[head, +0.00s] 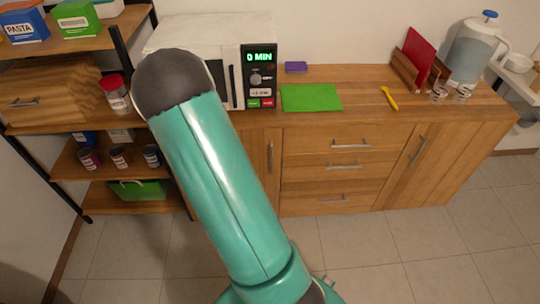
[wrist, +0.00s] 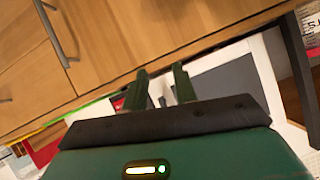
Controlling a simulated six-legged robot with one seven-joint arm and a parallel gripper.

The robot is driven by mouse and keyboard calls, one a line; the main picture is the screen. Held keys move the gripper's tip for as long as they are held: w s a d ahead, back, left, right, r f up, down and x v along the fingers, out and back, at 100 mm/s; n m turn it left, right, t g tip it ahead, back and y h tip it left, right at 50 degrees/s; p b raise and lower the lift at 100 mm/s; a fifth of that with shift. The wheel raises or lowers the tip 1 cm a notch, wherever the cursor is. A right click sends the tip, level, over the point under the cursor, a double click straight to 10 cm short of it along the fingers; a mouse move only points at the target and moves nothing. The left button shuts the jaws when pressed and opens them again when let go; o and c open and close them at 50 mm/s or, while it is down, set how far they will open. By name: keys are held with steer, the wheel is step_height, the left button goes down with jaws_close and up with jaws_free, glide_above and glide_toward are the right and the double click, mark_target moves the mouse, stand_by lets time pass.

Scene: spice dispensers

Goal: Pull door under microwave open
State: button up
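The wooden door (head: 256,140) under the microwave shows partly to the right of my arm in the head view and looks shut. Its upright metal handle (head: 270,157) is near its right edge. In the wrist view, which looks turned over, the door (wrist: 140,40) fills the top middle and its handle (wrist: 57,32) is at upper left. My gripper (wrist: 159,80) is open, with a gap between its two fingers and nothing held. It is apart from the handle. My arm hides the gripper in the head view.
The microwave (head: 262,75) stands on the counter above the door. Drawers (head: 335,165) are to the right. A green mat (head: 311,97) and a yellow utensil (head: 389,98) lie on the counter. A shelf with spice jars (head: 120,157) is at left. The tiled floor (head: 400,250) in front is clear.

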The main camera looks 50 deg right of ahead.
steer(key=s+d+f+t+h, duration=0.1)
steer(key=s+d+f+h, duration=0.2)
steer(key=s+d+f, duration=0.5)
steer(key=n+t, duration=0.4)
glide_toward(272, 157)
steer(key=x, duration=1)
steer(key=shift+w+d+r, duration=0.1)
steer(key=shift+w+d, duration=0.15)
jaws_close()
